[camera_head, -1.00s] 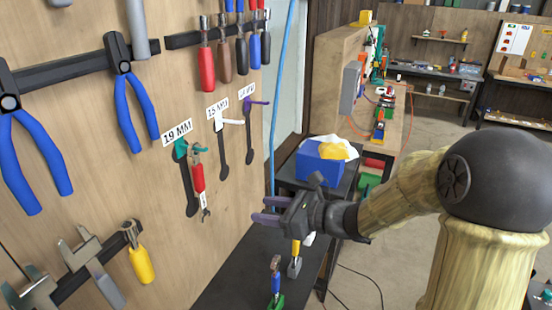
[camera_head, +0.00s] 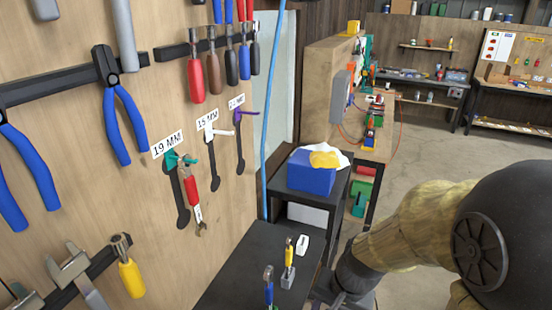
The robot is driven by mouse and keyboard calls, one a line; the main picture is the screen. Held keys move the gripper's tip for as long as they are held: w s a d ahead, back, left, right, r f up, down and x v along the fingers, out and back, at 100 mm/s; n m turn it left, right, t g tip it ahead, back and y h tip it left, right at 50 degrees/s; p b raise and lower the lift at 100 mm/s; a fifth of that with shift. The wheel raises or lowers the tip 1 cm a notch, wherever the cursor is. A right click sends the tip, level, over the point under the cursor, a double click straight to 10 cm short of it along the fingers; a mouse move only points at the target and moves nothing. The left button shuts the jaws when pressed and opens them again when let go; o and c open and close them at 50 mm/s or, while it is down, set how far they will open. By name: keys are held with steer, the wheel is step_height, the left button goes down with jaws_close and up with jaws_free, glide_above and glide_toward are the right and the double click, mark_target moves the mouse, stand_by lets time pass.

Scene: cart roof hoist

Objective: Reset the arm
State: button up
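My arm, with a tan sleeve and dark joints, reaches in from the right edge of the head view. My gripper (camera_head: 342,300) is at the bottom edge, right of the black bench. Only its dark body shows there. Its fingers are cut off or hidden, so whether it is open or shut cannot be seen. No held object is visible.
A wooden tool wall (camera_head: 85,185) fills the left, with pliers, screwdrivers and labelled wrenches. A black bench (camera_head: 240,270) below holds small upright tools. A blue box (camera_head: 312,175) stands on a dark stand behind. Open floor (camera_head: 430,145) lies to the right.

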steer(key=d+n, duration=0.1)
steer(key=d+n+t+h, duration=0.1)
steer(key=n, duration=0.1)
steer(key=d+n+h, duration=0.1)
steer(key=d, duration=0.1)
steer(key=shift+w+r+n, duration=0.15)
steer(key=shift+r+n, duration=0.15)
steer(key=shift+n, duration=0.1)
stand_by(2.0)
steer(key=shift+c, duration=0.8)
